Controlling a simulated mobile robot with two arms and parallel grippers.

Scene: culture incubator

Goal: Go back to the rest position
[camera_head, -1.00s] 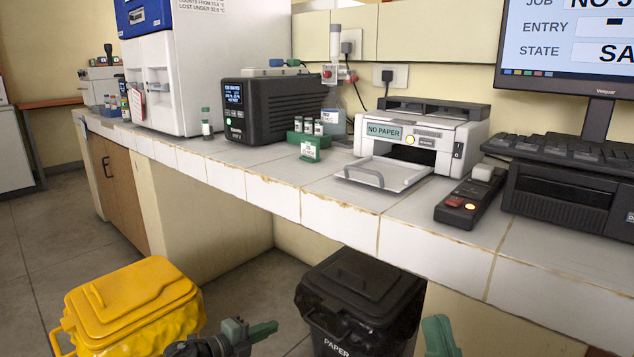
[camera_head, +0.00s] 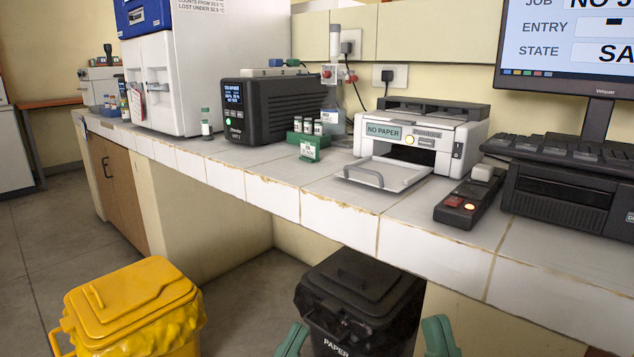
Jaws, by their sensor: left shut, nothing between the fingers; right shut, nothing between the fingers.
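My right gripper (camera_head: 439,337) shows at the bottom edge to the right of the black bin, also as a green finger part. It is shut and empty. Both are below the counter's front edge and apart from it. The rest of both arms is out of view.
A tiled counter (camera_head: 273,192) carries a white printer (camera_head: 440,135) with its tray out, a black incubator (camera_head: 262,108), a green vial rack (camera_head: 310,150) and a remote-like box (camera_head: 468,203). A yellow bin (camera_head: 130,300) and a black bin (camera_head: 365,285) stand on the floor.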

